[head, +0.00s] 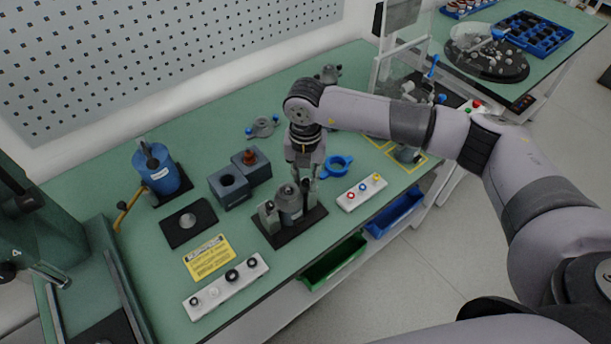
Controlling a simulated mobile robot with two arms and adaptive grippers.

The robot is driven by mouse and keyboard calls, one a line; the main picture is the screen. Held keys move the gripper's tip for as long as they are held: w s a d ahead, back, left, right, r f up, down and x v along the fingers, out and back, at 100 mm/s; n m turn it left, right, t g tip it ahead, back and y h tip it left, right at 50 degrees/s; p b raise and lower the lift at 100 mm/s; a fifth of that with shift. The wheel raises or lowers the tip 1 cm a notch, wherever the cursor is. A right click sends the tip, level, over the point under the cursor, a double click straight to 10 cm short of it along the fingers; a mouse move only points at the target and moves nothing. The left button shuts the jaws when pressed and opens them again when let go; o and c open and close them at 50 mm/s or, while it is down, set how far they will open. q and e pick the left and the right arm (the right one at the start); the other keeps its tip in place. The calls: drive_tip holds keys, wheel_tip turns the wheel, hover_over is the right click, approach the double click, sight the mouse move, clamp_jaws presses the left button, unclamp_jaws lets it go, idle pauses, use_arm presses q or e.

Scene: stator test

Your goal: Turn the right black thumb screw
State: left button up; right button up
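A small fixture with a grey cylindrical part (290,205) stands upright on a black base plate (281,238) on the green bench. Grey upright posts flank the cylinder; the left post (268,216) shows clearly. My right gripper (307,178) points down over the right side of this fixture, with its fingers close to the right post. The right black thumb screw is too small and too covered by the fingers to make out. I cannot tell whether the fingers touch it or how far they are closed. My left gripper is not in view.
A white button box (361,193) and a blue ring (337,167) lie right of the fixture. A white strip with black knobs (226,286) and a yellow label (209,257) lie left. Grey blocks (229,187) and a blue cylinder (158,172) stand behind. Green (334,262) and blue (397,213) bins hang in front.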

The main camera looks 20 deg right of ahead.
sight(305, 181)
drive_tip(key=shift+o, duration=1.3)
wheel_tip(305, 181, up, 12)
